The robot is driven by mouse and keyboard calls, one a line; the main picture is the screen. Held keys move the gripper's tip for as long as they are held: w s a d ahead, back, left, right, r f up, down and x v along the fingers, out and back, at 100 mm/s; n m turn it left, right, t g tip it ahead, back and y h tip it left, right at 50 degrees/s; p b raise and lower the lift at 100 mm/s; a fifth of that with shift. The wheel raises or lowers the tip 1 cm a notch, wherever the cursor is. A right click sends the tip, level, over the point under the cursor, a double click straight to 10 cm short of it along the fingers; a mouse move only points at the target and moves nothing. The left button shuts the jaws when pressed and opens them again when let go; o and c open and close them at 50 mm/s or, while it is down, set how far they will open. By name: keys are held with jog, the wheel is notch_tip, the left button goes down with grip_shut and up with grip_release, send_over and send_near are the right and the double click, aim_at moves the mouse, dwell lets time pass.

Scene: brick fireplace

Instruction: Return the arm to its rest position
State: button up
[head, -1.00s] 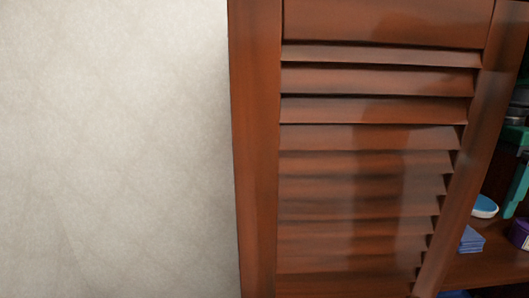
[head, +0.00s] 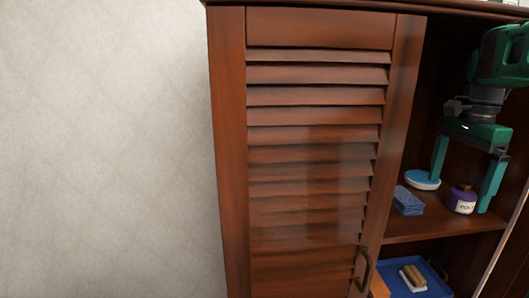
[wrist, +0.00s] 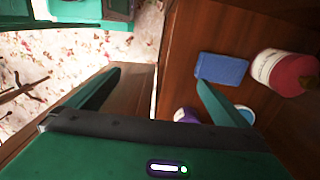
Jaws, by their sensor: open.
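My gripper (head: 460,192) is at the right of the head view, in front of the open cabinet's shelf. Its two green fingers are spread wide and point down, with nothing held between them. In the head view the purple jar (head: 462,200) shows between the fingers; I cannot tell how far behind them it is. In the wrist view my gripper (wrist: 157,80) also shows its fingers apart, with the cabinet edge and floor beyond the gap.
A louvred wooden door (head: 312,150) covers the cabinet's left side. On the shelf (head: 425,228) are a blue-and-white round item (head: 422,180) and a blue block (head: 408,201). Below is a blue tray (head: 440,286) with a brush-like item (head: 413,276). Bare wall (head: 100,150) fills the left.

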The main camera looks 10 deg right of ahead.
jog(key=s+a+f+n, duration=0.5)
jog(key=s+f+n, duration=0.1)
jog(key=s+f, duration=0.2)
jog(key=s+a+f+n, duration=0.5)
jog(key=s+f+n, duration=0.1)
jog(key=s+f, duration=0.2)
jog(key=shift+s+a+f, duration=0.25)
jog(key=shift+a+f, duration=0.05)
jog(key=shift+a, duration=0.1)
